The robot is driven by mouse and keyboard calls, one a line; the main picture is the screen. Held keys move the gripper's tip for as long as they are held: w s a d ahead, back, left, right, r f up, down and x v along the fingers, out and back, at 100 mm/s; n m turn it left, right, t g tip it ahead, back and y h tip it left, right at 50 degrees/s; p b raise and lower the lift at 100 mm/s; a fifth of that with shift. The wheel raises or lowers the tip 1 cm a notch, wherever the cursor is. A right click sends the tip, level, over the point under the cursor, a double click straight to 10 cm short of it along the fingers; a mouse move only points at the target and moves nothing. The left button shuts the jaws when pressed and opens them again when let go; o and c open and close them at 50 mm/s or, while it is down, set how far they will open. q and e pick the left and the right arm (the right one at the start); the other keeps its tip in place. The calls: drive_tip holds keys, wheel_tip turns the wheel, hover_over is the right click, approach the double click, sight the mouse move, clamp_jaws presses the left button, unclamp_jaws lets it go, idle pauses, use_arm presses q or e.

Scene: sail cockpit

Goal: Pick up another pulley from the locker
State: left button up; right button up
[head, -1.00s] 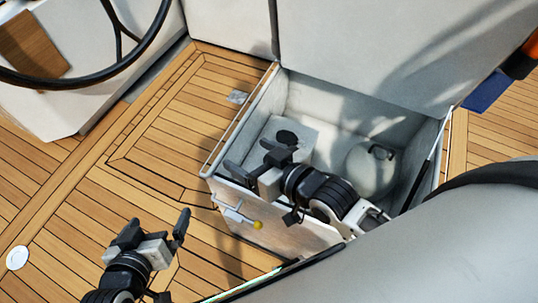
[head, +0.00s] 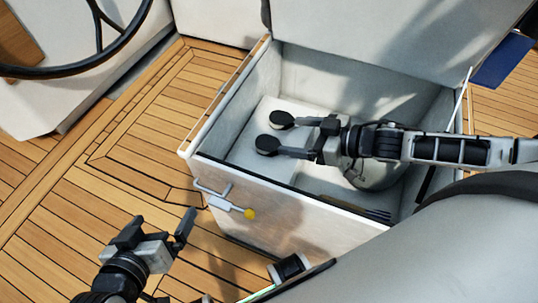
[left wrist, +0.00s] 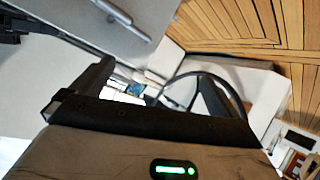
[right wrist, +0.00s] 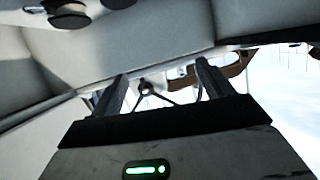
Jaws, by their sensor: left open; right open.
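Two black round pulleys lie inside the open locker (head: 225,172), on a pale raised surface. The far pulley (head: 282,120) and the near pulley (head: 267,145) also show at the top left of the right wrist view, as one dark disc (right wrist: 68,15) and another cut by the edge (right wrist: 118,3). My right gripper (head: 292,137) is open over the locker, its fingertips beside the two pulleys. I cannot tell whether they touch. My left gripper (head: 158,228) is open and empty over the teak deck, left of the locker.
A latch with a yellow knob (head: 249,213) sticks out of the locker's front wall. The raised lid (head: 390,45) stands behind. A steering wheel (head: 120,45) is at top left. A small dark drum-like object (head: 290,268) is at the bottom. The deck (head: 80,215) on the left is clear.

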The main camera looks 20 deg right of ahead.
drive_tip(key=s+d+f+n+g+h+b, duration=0.1)
drive_tip(key=s+d+f+b, duration=0.1)
drive_tip(key=d+f, duration=0.35)
drive_tip(key=b, duration=0.3)
approach(271, 144)
drive_tip(key=w+a, duration=0.1)
drive_tip(key=w+a+f, duration=0.1)
drive_tip(key=shift+w+a+g, duration=0.3)
drive_tip(key=shift+a, duration=0.05)
drive_tip(key=x, duration=0.1)
drive_tip(key=b+x, duration=0.1)
drive_tip(key=x, duration=0.1)
drive_tip(key=b+x, duration=0.1)
drive_tip(key=shift+w+d+f, duration=0.15)
drive_tip(key=shift+w+f, duration=0.25)
drive_tip(key=shift+f, duration=0.1)
drive_tip(key=shift+w+a+f, duration=0.15)
drive_tip(key=shift+w+a, duration=0.05)
use_arm(q)
drive_tip(key=r+t, duration=0.1)
drive_tip(key=t+h, duration=0.1)
drive_tip(key=shift+s+d+r+t, duration=0.35)
drive_tip(key=shift+s+d+t, duration=0.05)
use_arm(e)
drive_tip(key=shift+c, duration=0.2)
